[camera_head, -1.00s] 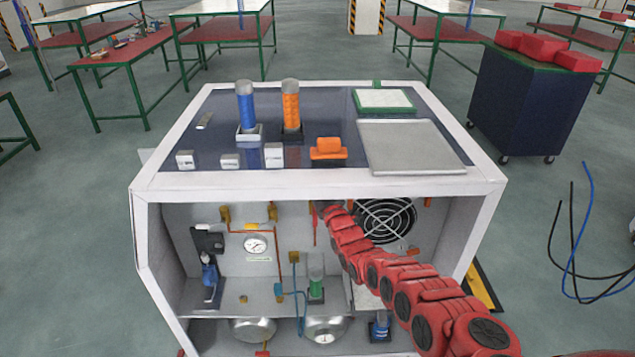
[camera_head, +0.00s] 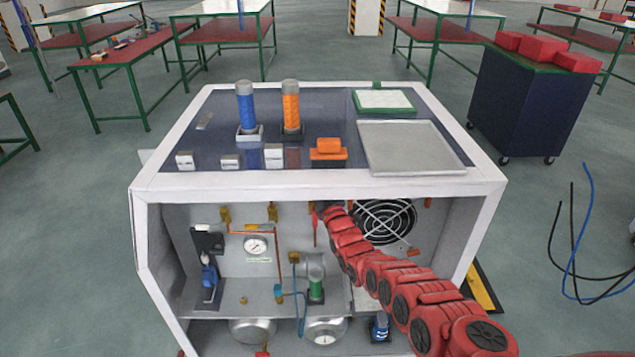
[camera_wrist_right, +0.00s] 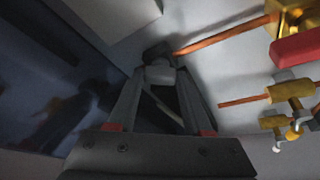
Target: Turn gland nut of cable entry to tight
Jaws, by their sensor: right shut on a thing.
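My right gripper (camera_wrist_right: 163,80) is shut on the gland nut (camera_wrist_right: 160,74), a small grey piece between its fingertips in the right wrist view. A darker part of the cable entry (camera_wrist_right: 157,52) shows just beyond the fingertips, against the pale wall. In the head view my red right arm reaches into the open front of the generator housing (camera_head: 145,225). Its far end is high up near the back wall, left of the fan; the arm hides the nut there. My left gripper is not in view.
The fan (camera_head: 385,220) sits right of my arm's end. A gauge (camera_head: 256,245) and copper pipes are to the left. In the wrist view, copper rods and brass fittings (camera_wrist_right: 285,92) and a red part (camera_wrist_right: 297,47) lie close on the right. The white frame edge (camera_head: 330,187) runs above the arm.

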